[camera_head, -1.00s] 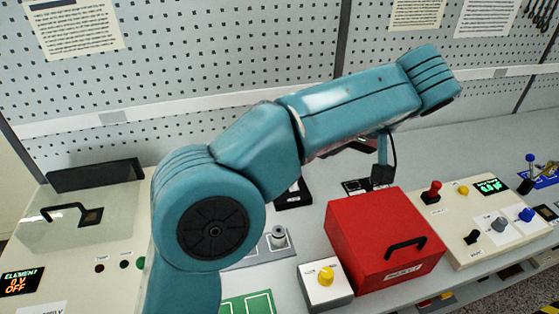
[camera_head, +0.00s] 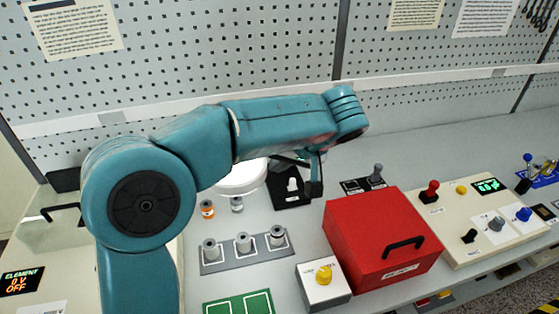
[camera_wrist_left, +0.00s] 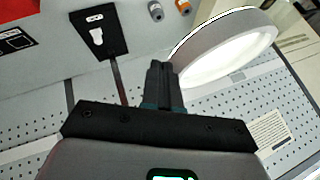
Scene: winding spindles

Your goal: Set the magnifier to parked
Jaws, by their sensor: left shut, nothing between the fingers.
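The magnifier (camera_head: 240,184) is a white, lit ring head above the bench, partly hidden behind my left arm in the head view. In the left wrist view its glowing ring (camera_wrist_left: 228,46) fills the upper right, seen at a slant. My left gripper (camera_wrist_left: 160,68) is shut and empty, with its fingertips close beside the ring's rim. I cannot tell whether they touch it. In the head view the gripper (camera_head: 285,158) shows only as a dark shape under my forearm, just right of the ring. The magnifier's arm and any parked mark are hidden or unclear.
A black plate with a white shape (camera_head: 291,200) lies below the gripper. A red box (camera_head: 365,235), a yellow-knob box (camera_head: 325,292) and a spindle rack (camera_head: 243,262) stand in front. The pegboard wall (camera_head: 230,50) is behind.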

